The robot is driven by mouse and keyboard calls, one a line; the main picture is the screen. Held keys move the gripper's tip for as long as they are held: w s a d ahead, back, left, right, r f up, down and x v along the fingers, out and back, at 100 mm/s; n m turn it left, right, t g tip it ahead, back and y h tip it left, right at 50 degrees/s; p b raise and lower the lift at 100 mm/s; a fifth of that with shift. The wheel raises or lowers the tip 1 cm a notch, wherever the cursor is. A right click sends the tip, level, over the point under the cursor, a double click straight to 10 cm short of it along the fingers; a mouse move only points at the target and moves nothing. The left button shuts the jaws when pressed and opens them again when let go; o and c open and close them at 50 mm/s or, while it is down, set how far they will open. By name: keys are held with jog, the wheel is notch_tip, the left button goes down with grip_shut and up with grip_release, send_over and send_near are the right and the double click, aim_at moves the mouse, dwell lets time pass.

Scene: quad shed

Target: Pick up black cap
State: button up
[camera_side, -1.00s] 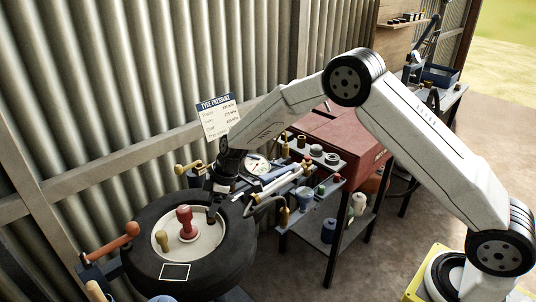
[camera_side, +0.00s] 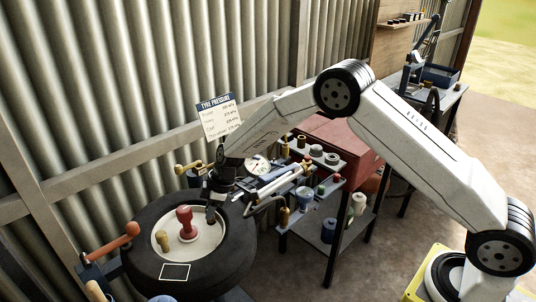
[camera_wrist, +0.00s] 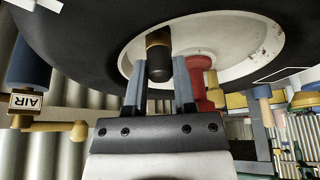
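The black cap (camera_wrist: 159,67) sits on a brass stem (camera_wrist: 158,40) by the pale wheel rim in the wrist view. My gripper (camera_wrist: 160,62) has its two blue-grey fingers apart, one on each side of the cap. The fingers look open, with at most a thin gap to the cap. In the side view my gripper (camera_side: 211,214) points down at the right part of the wheel's rim (camera_side: 205,243). There the cap is hidden or too small to make out.
A red-handled stamp-like piece (camera_side: 185,223) and a small tan knob (camera_side: 161,240) stand on the rim, left of my gripper. The black tyre (camera_side: 235,262) surrounds it. A tool shelf (camera_side: 330,190) stands to the right, and the corrugated wall is behind.

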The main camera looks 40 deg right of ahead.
grip_shut()
jog(key=shift+r, duration=0.15)
jog(key=shift+r, duration=0.45)
notch_tip(320, 180, up, 2)
jog(key=shift+r, duration=0.1)
jog(key=s+d+r, duration=0.2)
jog(key=s+r, duration=0.7)
jog(key=s, duration=0.4)
jog(key=shift+s+d+r, duration=0.3)
jog(key=shift+s+d, duration=0.05)
